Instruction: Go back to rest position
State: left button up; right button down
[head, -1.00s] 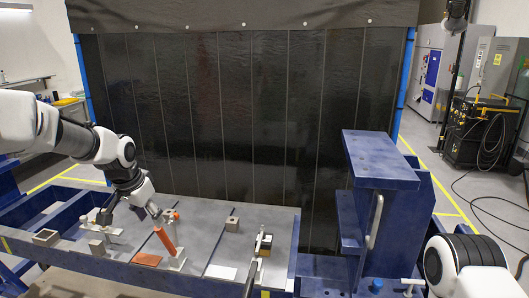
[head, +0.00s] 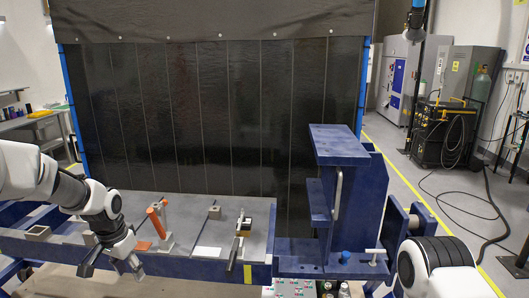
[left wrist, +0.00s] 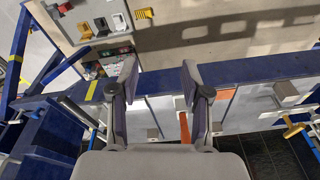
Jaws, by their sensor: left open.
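My left gripper (head: 112,268) is open and empty in the head view, in front of the near blue edge of the jig table. In the left wrist view its two fingers (left wrist: 157,90) stand apart with nothing between them. The jig table (head: 185,208) has a grey top and a blue frame. My right arm shows at the lower right of the head view, but its gripper is out of view.
An orange-handled clamp (head: 157,222), a small grey block (head: 214,212) and a white plate (head: 207,252) are on the table. A tall blue fixture (head: 345,195) stands at its right. A black curtain (head: 210,115) hangs behind.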

pick_arm(q)
jog(key=s+d+f+g+b, duration=0.3)
jog(key=s+f, duration=0.7)
jog(key=f, duration=0.5)
jog(key=s+d+f+g+b, duration=0.2)
jog(key=s+f, duration=0.9)
jog(key=f, duration=0.3)
jog(key=s+d+f+n+t+b, duration=0.1)
jog(key=s+f+n, duration=0.1)
jog(key=s, duration=0.5)
jog(key=s+d+f+n+t+b, duration=0.1)
jog(key=s+f+t, duration=0.1)
jog(key=s+f, duration=0.3)
jog(key=shift+s+d+f+n+b, duration=0.15)
jog(key=shift+s+d+n+b, duration=0.25)
jog(key=shift+s, duration=1.3)
